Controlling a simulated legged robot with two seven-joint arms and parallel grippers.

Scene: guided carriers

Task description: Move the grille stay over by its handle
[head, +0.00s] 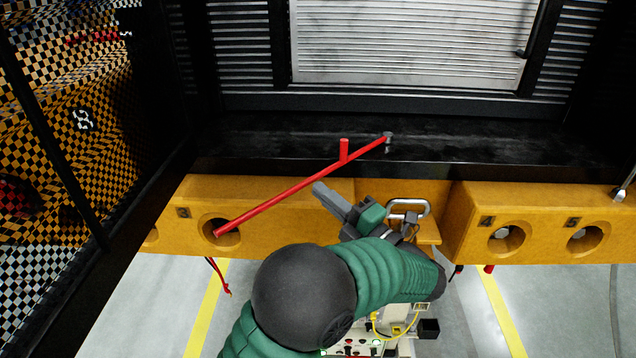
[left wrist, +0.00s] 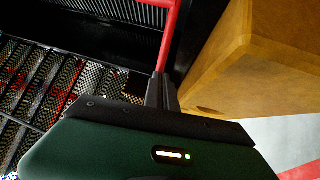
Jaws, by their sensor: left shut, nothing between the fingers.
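The grille stay (head: 290,190) is a thin red rod lying slantwise from a grey pivot on the black sill down to a round hole in the yellow beam. Its lower end shows in front of that hole; whether it is inside, I cannot tell. A short red handle (head: 344,150) stands up from the rod near the pivot. My left gripper (head: 318,187) is shut and empty, its tips just below the rod's middle. In the left wrist view a red bar (left wrist: 170,35) rises behind the shut fingers (left wrist: 161,90); contact is unclear. My right gripper is out of view.
The yellow beam (head: 275,240) with round holes runs across the front, with a gap near the middle. Behind it are the black sill (head: 270,140) and a pale slatted panel (head: 400,45). A black mesh wall (head: 80,110) closes the left side.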

